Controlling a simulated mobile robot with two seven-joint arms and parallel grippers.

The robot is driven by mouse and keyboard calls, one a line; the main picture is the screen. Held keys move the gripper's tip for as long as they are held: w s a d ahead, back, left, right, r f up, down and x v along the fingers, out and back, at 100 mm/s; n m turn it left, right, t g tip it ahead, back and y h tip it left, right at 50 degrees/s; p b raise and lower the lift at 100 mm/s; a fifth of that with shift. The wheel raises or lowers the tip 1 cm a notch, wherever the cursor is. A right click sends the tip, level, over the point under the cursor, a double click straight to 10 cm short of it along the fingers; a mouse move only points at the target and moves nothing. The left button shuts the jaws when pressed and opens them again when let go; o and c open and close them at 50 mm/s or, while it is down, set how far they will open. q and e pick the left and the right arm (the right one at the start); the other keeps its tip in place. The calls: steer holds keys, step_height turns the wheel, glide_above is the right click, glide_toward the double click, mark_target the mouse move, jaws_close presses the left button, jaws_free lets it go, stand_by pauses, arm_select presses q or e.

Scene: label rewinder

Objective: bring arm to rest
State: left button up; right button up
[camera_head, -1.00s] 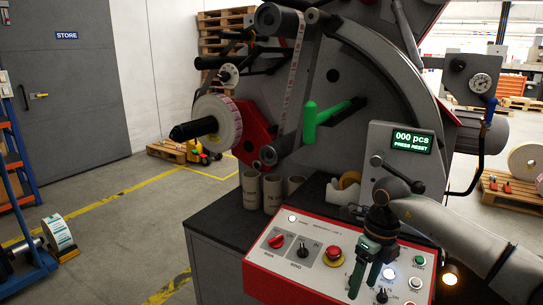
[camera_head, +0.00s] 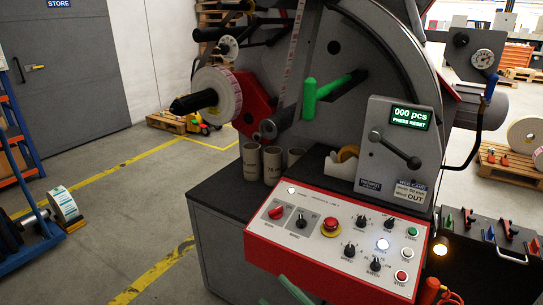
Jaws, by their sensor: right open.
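Only a small green part of my right gripper (camera_head: 293,289) shows, at the bottom edge just in front of the control panel. Most of it is cut off by the frame. It is open, and I see nothing held in it. My right arm no longer covers the panel. My left gripper is out of view. The label rewinder's red-edged control panel (camera_head: 310,237) is fully uncovered, with knobs, a red emergency button (camera_head: 331,227) and lit buttons. The display (camera_head: 410,117) above it reads "000 pcs PRESS RESET".
Cardboard cores (camera_head: 272,163) and a tape dispenser (camera_head: 343,162) stand on the dark bench top (camera_head: 222,187). A label roll (camera_head: 218,92) sits on the spindle at left. Black cases (camera_head: 490,255) with coloured handles stand at right.

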steer(key=s+d+f+m+g+h, duration=0.2)
steer(key=s+d+f+m+h, duration=0.3)
steer(key=s+d+f+m, duration=0.2)
steer(key=s+d+f+m+g+h+p, duration=0.1)
steer(key=s+d+f+m+g+h, duration=0.2)
steer(key=s+d+f+m+h, duration=0.3)
steer(key=s+d+f+m, duration=0.2)
steer(key=s+f, duration=0.3)
steer(key=f, duration=0.2)
steer(key=shift+g, duration=0.3)
steer(key=shift+o, duration=0.3)
stand_by(1.7)
